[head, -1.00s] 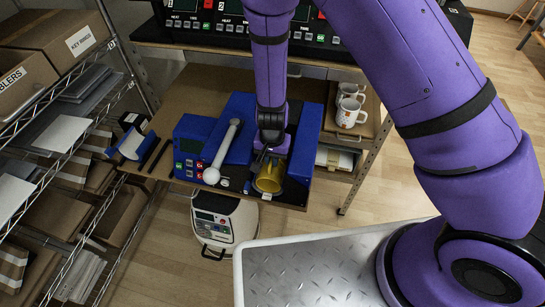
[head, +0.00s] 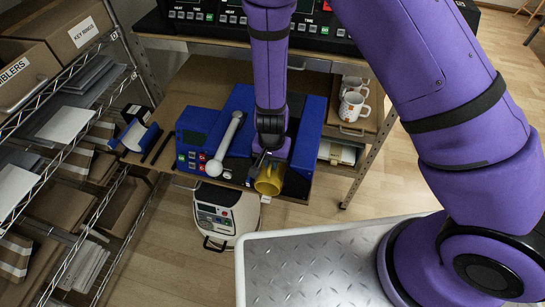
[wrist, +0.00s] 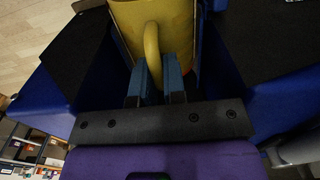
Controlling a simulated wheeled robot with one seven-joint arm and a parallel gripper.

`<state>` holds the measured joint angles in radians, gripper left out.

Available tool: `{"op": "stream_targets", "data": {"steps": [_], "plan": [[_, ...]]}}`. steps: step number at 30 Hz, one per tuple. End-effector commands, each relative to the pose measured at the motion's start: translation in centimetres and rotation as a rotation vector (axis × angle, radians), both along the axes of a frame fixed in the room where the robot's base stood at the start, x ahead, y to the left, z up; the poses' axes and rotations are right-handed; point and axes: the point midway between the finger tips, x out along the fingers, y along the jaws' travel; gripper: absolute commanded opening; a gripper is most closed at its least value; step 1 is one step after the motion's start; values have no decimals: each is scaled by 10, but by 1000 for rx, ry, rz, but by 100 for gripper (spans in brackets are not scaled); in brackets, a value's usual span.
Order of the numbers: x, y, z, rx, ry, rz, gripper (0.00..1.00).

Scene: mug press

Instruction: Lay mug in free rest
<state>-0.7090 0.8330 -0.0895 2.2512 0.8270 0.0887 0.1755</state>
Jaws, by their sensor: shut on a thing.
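A yellow mug (head: 270,182) hangs at the front edge of the blue mug press (head: 240,125), its open end towards my head camera. My gripper (head: 264,158) is shut on its handle; in the wrist view the two blue-grey fingers (wrist: 158,78) close around the yellow handle (wrist: 152,48), and the mug body (wrist: 178,22) lies just beyond. Whether the mug touches the press is unclear.
The press has a white lever (head: 226,140). White mugs (head: 353,105) stand in a wooden tray at right. Wire shelves (head: 62,160) with boxes stand at left. A white machine (head: 225,212) sits below the table (head: 185,95). The floor at front left is clear.

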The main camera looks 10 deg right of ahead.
Motion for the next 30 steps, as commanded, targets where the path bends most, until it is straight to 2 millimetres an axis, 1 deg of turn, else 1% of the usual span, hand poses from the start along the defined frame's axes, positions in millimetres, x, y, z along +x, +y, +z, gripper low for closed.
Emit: {"op": "stream_targets", "data": {"steps": [30], "plan": [[-37,14,1,0,0,1,0]]}}
